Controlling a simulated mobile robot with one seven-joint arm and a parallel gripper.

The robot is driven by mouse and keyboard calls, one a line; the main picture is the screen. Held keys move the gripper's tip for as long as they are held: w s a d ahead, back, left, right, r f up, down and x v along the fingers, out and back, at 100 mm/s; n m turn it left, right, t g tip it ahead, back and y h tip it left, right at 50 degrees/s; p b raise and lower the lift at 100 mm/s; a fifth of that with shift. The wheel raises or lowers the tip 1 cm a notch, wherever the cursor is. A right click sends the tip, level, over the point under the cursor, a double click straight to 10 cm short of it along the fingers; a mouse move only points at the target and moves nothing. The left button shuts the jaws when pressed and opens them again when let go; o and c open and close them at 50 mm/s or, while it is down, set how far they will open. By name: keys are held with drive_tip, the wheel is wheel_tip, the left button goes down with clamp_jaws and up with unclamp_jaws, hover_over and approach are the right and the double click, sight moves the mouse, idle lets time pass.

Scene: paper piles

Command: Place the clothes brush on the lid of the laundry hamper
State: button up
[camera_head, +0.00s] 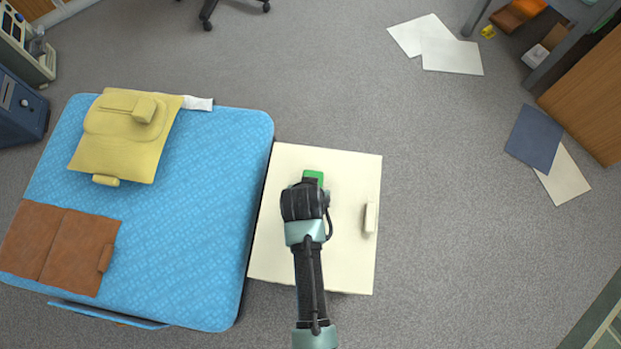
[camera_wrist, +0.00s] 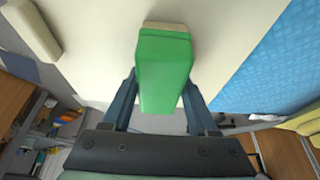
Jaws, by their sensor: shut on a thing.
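The clothes brush (camera_wrist: 165,70) is a green block with a pale underside. In the head view only a green end of the brush (camera_head: 313,176) shows past my gripper. My gripper (camera_head: 311,188) is over the cream lid of the laundry hamper (camera_head: 341,255). In the wrist view the two fingers of my gripper (camera_wrist: 160,88) are closed on the sides of the brush. The cream lid (camera_wrist: 95,45) lies beyond the brush. I cannot tell whether the brush touches it. A pale handle (camera_head: 370,218) sits near the lid's right side.
A blue padded surface (camera_head: 190,220) stands close to the hamper's left, bearing a yellow bag (camera_head: 125,140) and a brown folded item (camera_head: 60,248). Papers (camera_head: 440,48) lie on the grey floor at the upper right.

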drive_tip(key=shift+f, duration=0.15)
drive_tip(key=o, duration=1.2)
